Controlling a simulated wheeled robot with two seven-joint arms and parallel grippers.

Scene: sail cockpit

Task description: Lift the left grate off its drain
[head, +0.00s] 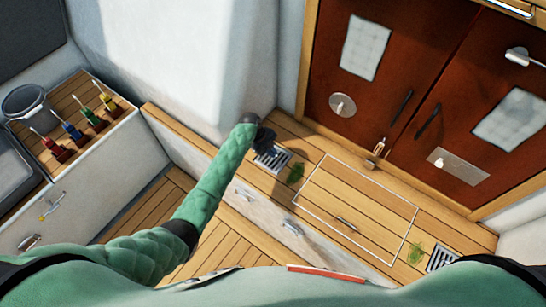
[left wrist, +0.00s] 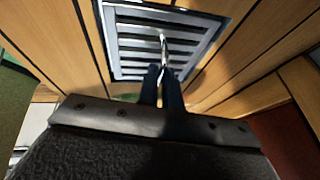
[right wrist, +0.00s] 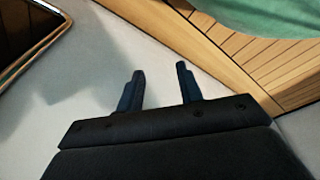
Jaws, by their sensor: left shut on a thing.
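The left grate (head: 272,159) is a slatted metal square in the wooden ledge below the red doors. In the left wrist view the grate (left wrist: 135,42) fills the top middle, with a thin upright metal pull (left wrist: 164,48) on it. My left gripper (left wrist: 164,72) is shut on this pull; the fingertips hide its near end. In the head view my left gripper (head: 264,138) is a dark shape over the grate's upper left edge. The grate appears level with the wood; I cannot tell any gap beneath. My right gripper (right wrist: 160,78) is open and empty, apart from the left grate.
A second grate (head: 441,258) lies at the ledge's right end. Green leaves (head: 296,172) lie beside the left grate, more (head: 416,254) by the second. A white-outlined hatch (head: 355,205) lies between.

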